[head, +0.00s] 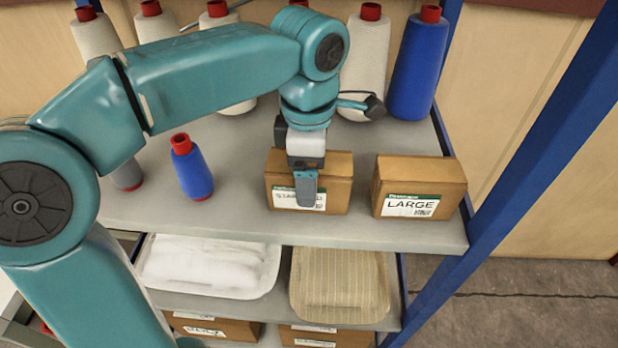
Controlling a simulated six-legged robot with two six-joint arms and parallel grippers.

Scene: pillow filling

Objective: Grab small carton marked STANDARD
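The small brown carton marked STANDARD (336,179) stands on the top grey shelf, with its white label facing me. My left gripper (306,186) points down at this carton. One finger hangs in front of the carton's front face and covers part of the label. The other finger is hidden, so I cannot tell whether the gripper is open, straddling the carton or touching it. The carton appears to rest upright on the shelf. My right gripper is not in view.
A carton marked LARGE (419,188) stands to the right with a narrow gap. A small blue spool (190,170) stands to the left, and large cones (366,60) line the back. A blue post (520,165) rises at right. Trays (340,285) and cartons fill lower shelves.

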